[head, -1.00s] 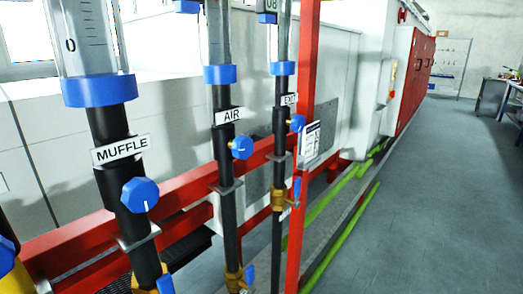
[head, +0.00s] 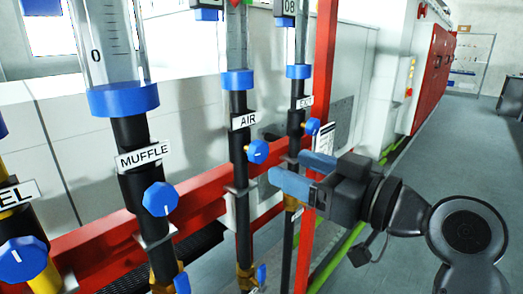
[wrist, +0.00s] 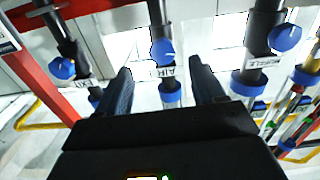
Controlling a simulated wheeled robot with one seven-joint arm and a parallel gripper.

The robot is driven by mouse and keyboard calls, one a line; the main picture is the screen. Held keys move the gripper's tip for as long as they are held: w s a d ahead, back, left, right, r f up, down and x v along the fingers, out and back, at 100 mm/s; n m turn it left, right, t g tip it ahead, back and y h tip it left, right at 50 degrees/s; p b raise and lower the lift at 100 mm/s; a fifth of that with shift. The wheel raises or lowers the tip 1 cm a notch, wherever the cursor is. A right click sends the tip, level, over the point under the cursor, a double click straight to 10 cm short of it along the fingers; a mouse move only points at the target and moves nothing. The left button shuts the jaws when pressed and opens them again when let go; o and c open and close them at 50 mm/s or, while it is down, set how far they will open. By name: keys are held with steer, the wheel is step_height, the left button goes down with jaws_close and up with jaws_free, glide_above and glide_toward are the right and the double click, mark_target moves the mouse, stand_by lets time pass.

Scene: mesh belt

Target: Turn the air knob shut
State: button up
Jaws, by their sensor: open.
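The air knob (head: 258,151) is a round blue knob with a white line, on the black pipe below the AIR label (head: 244,121). In the wrist view, which is upside down, the air knob (wrist: 162,52) shows beyond and between my two fingers, with the label by it. My gripper (head: 295,172) is open and empty, to the right of the air knob and slightly lower in the head view. Its fingers point left towards the pipes. In the wrist view my gripper (wrist: 160,68) is apart from the knob. Nothing hides the knob.
The muffle knob (head: 160,199) is to the left, and a fuel-side knob (head: 22,260) further left. The exit knob (head: 312,126) sits just above my fingers. A red upright post (head: 322,90) stands behind my gripper. Open floor (head: 470,140) lies at the right.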

mark_target(262, 152)
steer(key=x, duration=0.2)
steer(key=p+x, duration=0.1)
steer(key=x, duration=0.5)
steer(key=shift+s+a+r+p, duration=0.1)
steer(key=shift+a+r+p, duration=0.05)
steer(key=shift+r+p, duration=0.2)
steer(key=c, duration=1.1)
steer(key=shift+o, duration=0.2)
